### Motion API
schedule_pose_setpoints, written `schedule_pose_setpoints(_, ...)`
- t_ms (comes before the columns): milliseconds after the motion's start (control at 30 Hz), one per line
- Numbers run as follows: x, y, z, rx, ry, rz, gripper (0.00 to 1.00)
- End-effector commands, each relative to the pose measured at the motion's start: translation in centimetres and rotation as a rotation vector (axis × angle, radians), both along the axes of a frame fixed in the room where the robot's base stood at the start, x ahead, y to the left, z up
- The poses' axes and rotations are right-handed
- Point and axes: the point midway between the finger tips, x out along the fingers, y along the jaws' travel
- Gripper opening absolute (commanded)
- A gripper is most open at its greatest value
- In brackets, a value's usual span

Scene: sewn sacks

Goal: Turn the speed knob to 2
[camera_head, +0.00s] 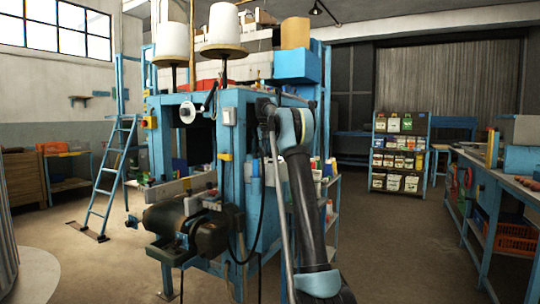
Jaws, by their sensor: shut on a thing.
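My arm rises from the bottom of the view to the blue sewing machine frame (245,165). My gripper (264,110), small and dark, is at the upper right part of this frame, left of my wrist. It is shut on what seems to be the speed knob, which the gripper and wrist hide. The knob's marks and its setting cannot be read. A light grey box (229,116) sits on the frame just left of my gripper.
Two white thread cones (224,24) stand above the machine. A dark motor (180,222) juts out at its lower left. A blue ladder (112,170) stands left. A shelf of small bags (398,150) and a workbench (500,185) are right, with open floor between.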

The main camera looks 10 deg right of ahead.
Motion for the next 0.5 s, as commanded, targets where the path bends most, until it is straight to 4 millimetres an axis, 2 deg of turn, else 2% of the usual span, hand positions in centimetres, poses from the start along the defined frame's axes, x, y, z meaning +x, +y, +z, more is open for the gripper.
schedule_pose_setpoints(400,0.06,-0.08,-0.01,0.0,-0.001,-0.006,0.03)
schedule_pose_setpoints(433,0.06,-0.08,-0.01,0.0,-0.001,-0.006,0.31)
schedule_pose_setpoints(500,0.05,-0.07,-0.01,0.0,-0.001,-0.006,0.47)
